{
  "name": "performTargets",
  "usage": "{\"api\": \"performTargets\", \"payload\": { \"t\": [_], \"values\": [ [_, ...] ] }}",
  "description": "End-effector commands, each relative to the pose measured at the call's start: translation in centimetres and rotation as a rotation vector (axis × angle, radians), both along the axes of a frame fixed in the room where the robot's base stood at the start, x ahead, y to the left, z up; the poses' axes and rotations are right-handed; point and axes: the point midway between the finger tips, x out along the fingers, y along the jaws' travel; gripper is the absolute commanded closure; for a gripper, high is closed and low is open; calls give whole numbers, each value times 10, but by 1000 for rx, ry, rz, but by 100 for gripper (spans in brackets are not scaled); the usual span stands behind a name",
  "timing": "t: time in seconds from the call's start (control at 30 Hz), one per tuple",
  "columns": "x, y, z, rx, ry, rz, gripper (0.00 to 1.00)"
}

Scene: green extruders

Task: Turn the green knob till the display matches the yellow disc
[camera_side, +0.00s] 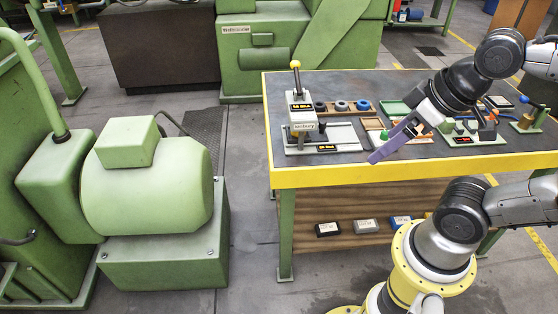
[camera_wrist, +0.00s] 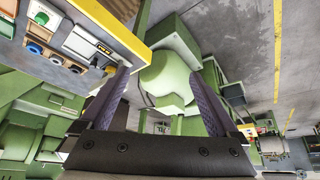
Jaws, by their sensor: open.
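My gripper (camera_side: 378,156) hangs over the front edge of the table in the side view, its purple fingers tilted down to the left. In the wrist view my gripper (camera_wrist: 160,92) is open, with a wide gap and nothing between the fingers. I cannot make out a yellow disc or read any display.
The yellow-edged table (camera_side: 350,176) carries a white press (camera_side: 301,110) at left, a wooden rack with rings (camera_side: 341,107), and a green tray (camera_side: 397,108). A lever with a blue ball (camera_side: 524,99) stands at right. A green motor (camera_side: 147,185) stands on the floor at left.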

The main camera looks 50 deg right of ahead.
Motion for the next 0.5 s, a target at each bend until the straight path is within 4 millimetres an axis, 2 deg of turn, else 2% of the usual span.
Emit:
{"api": "performTargets", "payload": {
  "t": [0.03, 0.13, 0.17, 0.3, 0.37, 0.5],
  "values": [
    [2, 0, 1, 11, -8, -19, 14],
    [2, 0, 2, 18, -8, -34, 32],
    [2, 0, 2, 18, -8, -34, 34],
    [2, 0, 2, -8, -5, 14, 34],
    [6, -1, 12, -34, -24, 59, 34],
    [35, -9, 39, -111, -26, 152, 34]
  ]
}}
